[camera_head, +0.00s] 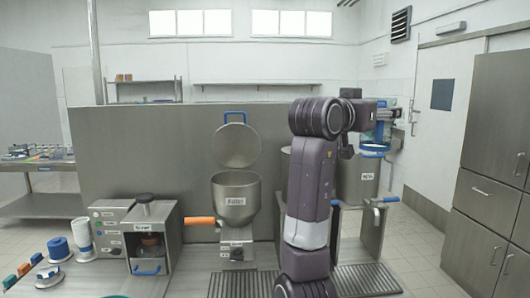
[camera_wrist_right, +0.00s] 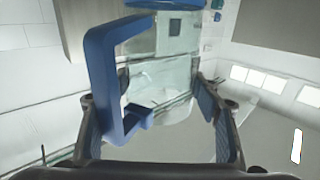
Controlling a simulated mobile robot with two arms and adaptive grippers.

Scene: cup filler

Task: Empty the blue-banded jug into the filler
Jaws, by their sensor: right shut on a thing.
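The blue-banded jug (camera_head: 373,150) is a clear vessel with a blue band. It is held high at the right, in front of the metal tank. In the right wrist view its blue handle (camera_wrist_right: 98,75) and clear body (camera_wrist_right: 172,70) fill the middle. My right gripper (camera_wrist_right: 160,118) is shut on the jug, with a finger on each side; the exact contact is unclear. Its contents cannot be made out. The filler (camera_head: 236,202) is a steel hopper left of my right arm, its round lid (camera_head: 237,146) raised. My left gripper is out of view.
A large tank (camera_head: 358,182) stands on the right, partly behind my arm. A sealer (camera_head: 150,235) with a blue handle stands left of the filler. Blue-and-white cups (camera_head: 83,236) and a blue roll (camera_head: 58,249) are farther left. A drain grate (camera_head: 366,281) lies in front.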

